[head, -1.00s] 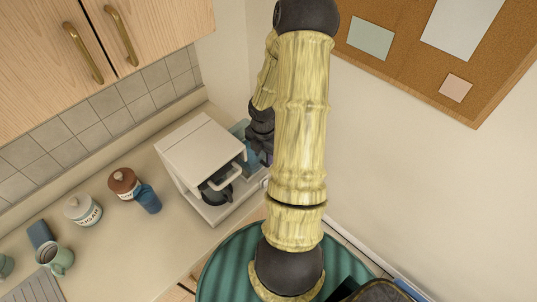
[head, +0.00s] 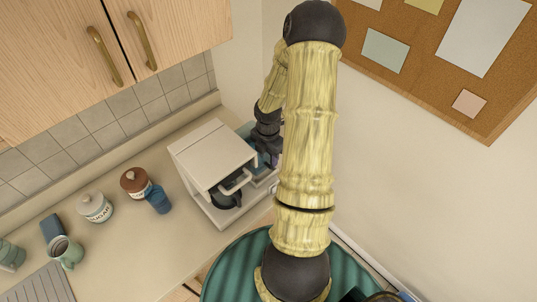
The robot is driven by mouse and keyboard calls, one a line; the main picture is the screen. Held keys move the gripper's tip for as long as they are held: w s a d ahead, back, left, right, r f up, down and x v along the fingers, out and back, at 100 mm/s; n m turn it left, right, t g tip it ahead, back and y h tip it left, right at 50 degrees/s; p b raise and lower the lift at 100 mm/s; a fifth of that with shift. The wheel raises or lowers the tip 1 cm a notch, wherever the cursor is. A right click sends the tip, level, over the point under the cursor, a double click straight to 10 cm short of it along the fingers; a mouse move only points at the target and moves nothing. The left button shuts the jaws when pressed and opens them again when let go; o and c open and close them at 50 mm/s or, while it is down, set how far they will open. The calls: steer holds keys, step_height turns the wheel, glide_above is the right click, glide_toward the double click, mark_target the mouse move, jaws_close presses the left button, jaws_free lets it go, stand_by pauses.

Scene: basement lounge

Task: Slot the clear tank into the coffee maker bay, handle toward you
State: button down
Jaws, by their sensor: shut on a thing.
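The coffee maker (head: 212,155) is a white boxy machine on the counter, with a dark carafe (head: 226,195) under its top. A clear bluish tank (head: 248,131) shows in part at the machine's right side, where its bay is. My gripper (head: 266,158) is at that right side, shut on the tank and partly hidden behind my arm. The tank's handle and how far the tank sits in the bay cannot be made out.
A sugar jar (head: 95,207), a brown-lidded jar (head: 135,182), a blue cup (head: 158,199) and a green mug (head: 66,252) stand left of the machine. Wooden cabinets (head: 100,40) hang above. A wall with a corkboard (head: 420,45) bounds the right.

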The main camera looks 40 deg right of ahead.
mark_target(269, 166)
steer(key=shift+f+b, duration=1.6)
steer(key=shift+f, duration=0.75)
jaws_free()
stand_by(0.5)
stand_by(0.4)
steer(key=shift+r+p, duration=0.45)
steer(key=shift+p, duration=0.05)
steer(key=shift+r+p, duration=3.3)
steer(key=shift+p, duration=0.1)
steer(key=s+b, duration=0.1)
steer(key=s, duration=0.6)
steer(key=shift+d, duration=0.25)
